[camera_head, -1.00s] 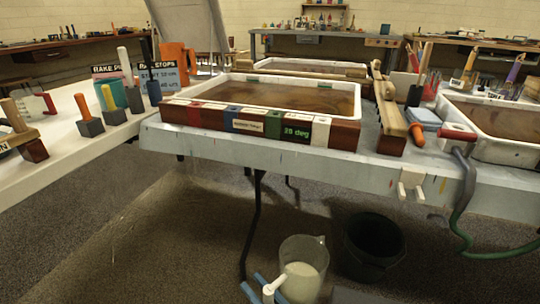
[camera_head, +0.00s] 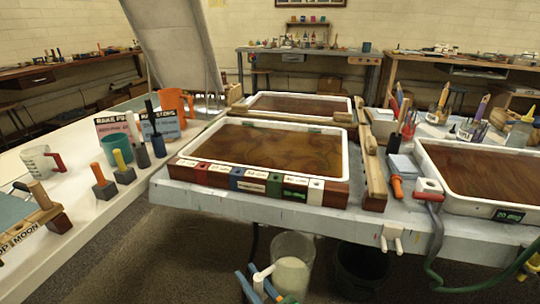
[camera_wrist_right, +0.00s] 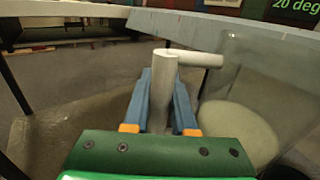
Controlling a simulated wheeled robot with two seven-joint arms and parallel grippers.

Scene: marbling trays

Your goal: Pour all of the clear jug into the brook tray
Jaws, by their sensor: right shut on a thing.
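The clear jug (camera_head: 292,270), see-through with pale liquid inside, is upright in front of and below the table's front edge. My right gripper (camera_head: 258,282) has blue fingers shut on the jug's white handle. In the right wrist view, the gripper (camera_wrist_right: 158,115) grips this handle, and the clear jug (camera_wrist_right: 262,90) is at the right. A white-rimmed tray (camera_head: 345,165) of brown liquid sits at the table's front middle, another tray (camera_head: 345,102) behind it, and a third (camera_head: 425,160) at right. I cannot read which is the brook tray. My left gripper is not in view.
A dark bucket (camera_head: 362,265) is below the table, right of the jug. A red-handled jug (camera_head: 40,163) and rakes stand on the left bench. An orange jug (camera_head: 175,105) is near the middle tray's back left. A green hose (camera_head: 440,275) hangs at right.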

